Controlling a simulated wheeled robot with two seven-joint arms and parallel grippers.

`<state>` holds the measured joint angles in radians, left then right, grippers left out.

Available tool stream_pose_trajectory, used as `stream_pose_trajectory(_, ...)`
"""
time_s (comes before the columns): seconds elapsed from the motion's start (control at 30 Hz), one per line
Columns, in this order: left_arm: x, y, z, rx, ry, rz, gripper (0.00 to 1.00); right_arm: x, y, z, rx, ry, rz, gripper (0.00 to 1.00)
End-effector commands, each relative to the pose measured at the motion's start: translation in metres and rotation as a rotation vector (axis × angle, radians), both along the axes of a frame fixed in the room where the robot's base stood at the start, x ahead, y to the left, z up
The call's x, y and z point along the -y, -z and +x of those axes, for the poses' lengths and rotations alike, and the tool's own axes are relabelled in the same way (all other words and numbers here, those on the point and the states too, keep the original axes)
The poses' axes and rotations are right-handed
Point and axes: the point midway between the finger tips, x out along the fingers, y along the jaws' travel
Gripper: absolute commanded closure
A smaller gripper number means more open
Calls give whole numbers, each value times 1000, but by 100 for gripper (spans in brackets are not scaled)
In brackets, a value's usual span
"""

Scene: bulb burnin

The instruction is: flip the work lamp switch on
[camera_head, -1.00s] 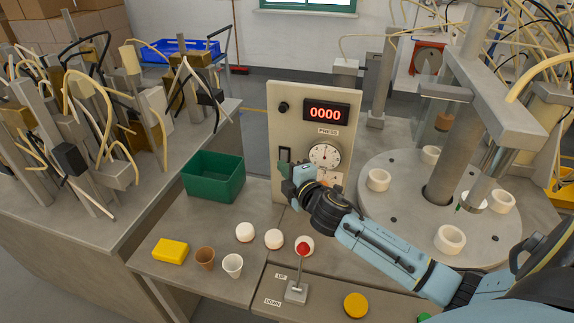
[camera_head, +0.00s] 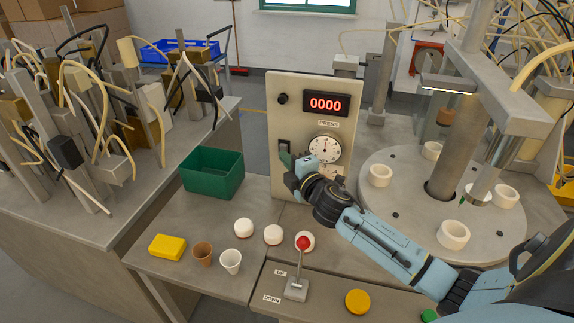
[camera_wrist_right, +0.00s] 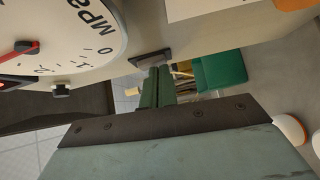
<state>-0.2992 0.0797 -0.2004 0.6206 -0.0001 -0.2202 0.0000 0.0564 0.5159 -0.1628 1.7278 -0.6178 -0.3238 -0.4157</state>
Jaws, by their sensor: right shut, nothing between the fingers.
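The black rocker switch (camera_head: 285,146) is on the left side of the upright beige press panel (camera_head: 258,110). It also shows in the right wrist view (camera_wrist_right: 150,57), just beyond the fingertips. My right gripper (camera_head: 286,160) is shut and empty, its green fingers at the lower part of the switch. The fingertips also show in the right wrist view (camera_wrist_right: 157,76); I cannot tell whether they touch the switch. A lamp strip (camera_head: 448,89) under the press head at right glows bright. My left gripper is not in view.
The panel carries a red "0000" display (camera_head: 326,103) and a round dial (camera_head: 324,149) close to my right wrist. A green bin (camera_head: 212,172) stands left of the panel. A red-knobbed lever (camera_head: 303,243) stands in front. The rotary table (camera_head: 400,225) is at right.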

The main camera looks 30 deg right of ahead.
Motion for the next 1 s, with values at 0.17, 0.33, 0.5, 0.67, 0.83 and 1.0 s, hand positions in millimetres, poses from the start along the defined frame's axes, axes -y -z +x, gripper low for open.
stream_pose_trajectory(0.17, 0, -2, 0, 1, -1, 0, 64, 2, -3, 0, 0, 7, -1, 100)
stream_pose_trajectory(0.33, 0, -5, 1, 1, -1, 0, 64, -18, -1, -7, 0, -4, 4, 100)
stream_pose_trajectory(0.5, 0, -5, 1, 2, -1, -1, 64, -41, 4, -29, -2, -15, -1, 100)
stream_pose_trajectory(0.67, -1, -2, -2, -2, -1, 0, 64, -43, 7, -62, -2, -15, -1, 100)
stream_pose_trajectory(0.83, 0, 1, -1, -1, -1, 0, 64, -45, 9, -91, -2, -15, -1, 100)
stream_pose_trajectory(1.0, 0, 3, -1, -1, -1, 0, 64, -46, 10, -108, 0, -15, -1, 100)
